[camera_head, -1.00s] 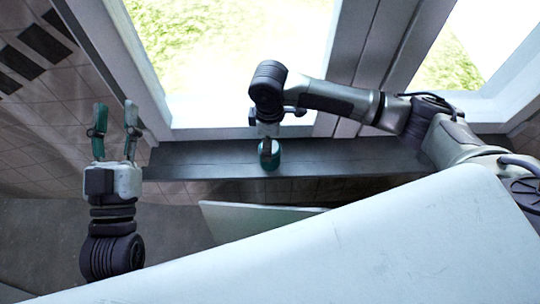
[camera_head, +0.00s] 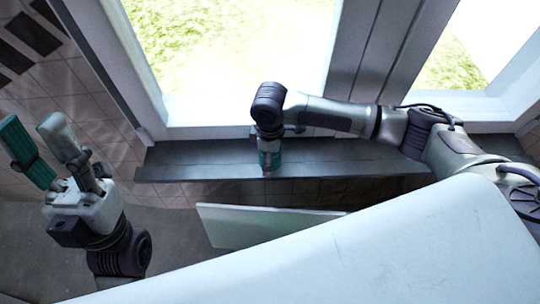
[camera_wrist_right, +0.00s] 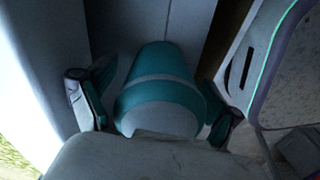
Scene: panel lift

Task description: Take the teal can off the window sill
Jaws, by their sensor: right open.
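The teal can (camera_head: 275,160) stands on the dark window sill (camera_head: 200,163), mostly covered by my right gripper in the head view. In the right wrist view the can (camera_wrist_right: 160,80) has a pale band and sits between the two fingers. My right gripper (camera_wrist_right: 156,108) is open, with one finger on each side of the can; a gap shows on at least the left side. My left gripper (camera_head: 34,135) is open and empty, off to the left of the sill, over the floor.
The window frame (camera_head: 220,115) rises behind the sill. A pale panel (camera_head: 260,226) lies below and in front of the sill. A large pale flat surface (camera_head: 350,245) fills the foreground. The sill left of the can is clear.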

